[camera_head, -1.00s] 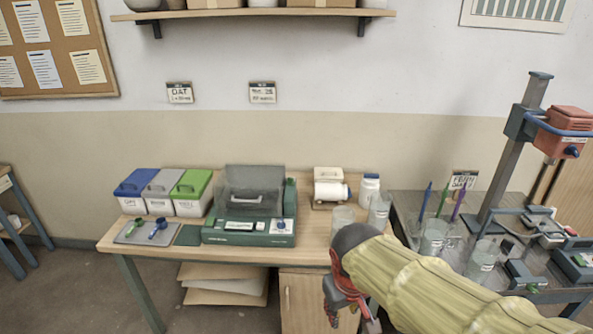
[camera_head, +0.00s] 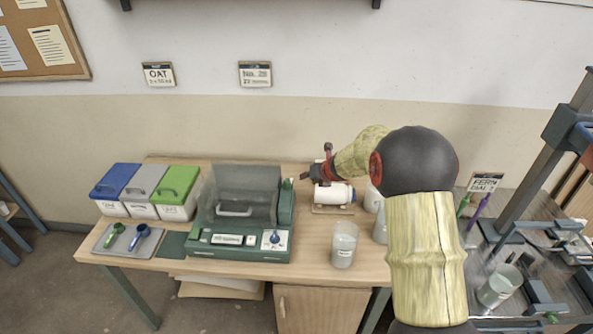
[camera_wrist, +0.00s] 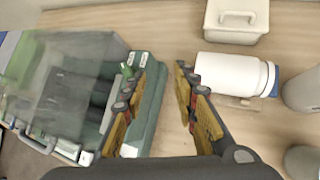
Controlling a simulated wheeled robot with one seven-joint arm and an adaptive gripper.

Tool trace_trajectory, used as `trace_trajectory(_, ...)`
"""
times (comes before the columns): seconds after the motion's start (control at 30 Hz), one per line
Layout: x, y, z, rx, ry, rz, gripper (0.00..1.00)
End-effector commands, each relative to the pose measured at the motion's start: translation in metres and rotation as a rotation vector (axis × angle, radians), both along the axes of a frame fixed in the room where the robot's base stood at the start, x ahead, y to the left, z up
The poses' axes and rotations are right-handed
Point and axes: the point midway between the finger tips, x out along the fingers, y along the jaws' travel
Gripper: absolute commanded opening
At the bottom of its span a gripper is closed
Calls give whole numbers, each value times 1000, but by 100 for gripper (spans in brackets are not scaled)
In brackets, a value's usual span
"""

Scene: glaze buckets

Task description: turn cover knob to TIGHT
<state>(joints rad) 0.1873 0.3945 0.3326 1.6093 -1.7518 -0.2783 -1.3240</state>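The green machine (camera_head: 238,254) stands on the bench with a clear, smoky cover (camera_head: 243,195) at its back. A small green knob (camera_wrist: 127,70) shows beside the cover in the wrist view, next to pale labels too small to read. It appears in the head view at the machine's right rear (camera_head: 288,184). A dark dial (camera_head: 273,239) sits on the front panel. My gripper (camera_wrist: 160,78) is open and empty. Its left finger overlaps the machine's green side housing; its right finger is over the bench. In the head view my gripper (camera_head: 312,172) is right of the green knob.
A white bottle (camera_wrist: 236,75) lies on a stand just right of my gripper. A lidded white box (camera_wrist: 236,20) is behind it. A glass beaker (camera_head: 344,245) stands right of the machine. Three lidded bins (camera_head: 145,190) are at the left. Bare bench lies between machine and bottle.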

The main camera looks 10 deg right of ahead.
Motion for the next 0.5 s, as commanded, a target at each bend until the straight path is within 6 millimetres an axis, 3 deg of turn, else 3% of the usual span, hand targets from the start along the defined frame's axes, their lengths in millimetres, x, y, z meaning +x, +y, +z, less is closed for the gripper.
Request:
trace_trajectory(0.1,-1,27,10,-124,-35,278,29)
trace_trajectory(0.2,-10,41,8,-181,-49,426,29)
trace_trajectory(0.5,-5,52,-2,-231,-73,512,29)
